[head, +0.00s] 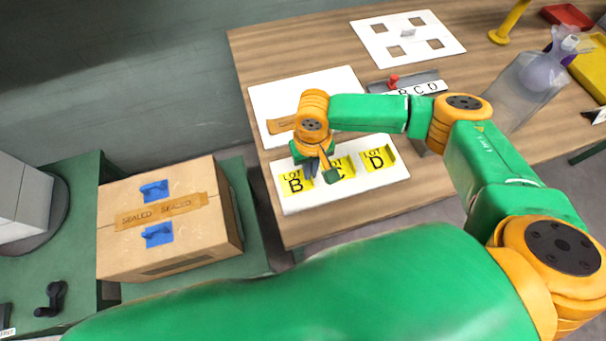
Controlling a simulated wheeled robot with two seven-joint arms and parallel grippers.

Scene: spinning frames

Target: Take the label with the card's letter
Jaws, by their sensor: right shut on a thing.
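Yellow lot labels stand on a white board (300,205) near the table's front left corner. Label B (293,184) is on the left, label C (346,166) in the middle and label D (379,158) on the right. My right gripper (321,177) points down between B and C, its fingers covering part of C's left side. It is shut on a yellow label; the fingers hide which one. I cannot make out a card with a single letter. My left gripper is out of view.
A grey holder with a letter strip (424,88) and a red knob (393,80) lies behind my right arm. A white sheet (335,84) and a board with square holes (372,40) lie farther back. A sealed carton (190,245) stands left, beyond a gap.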

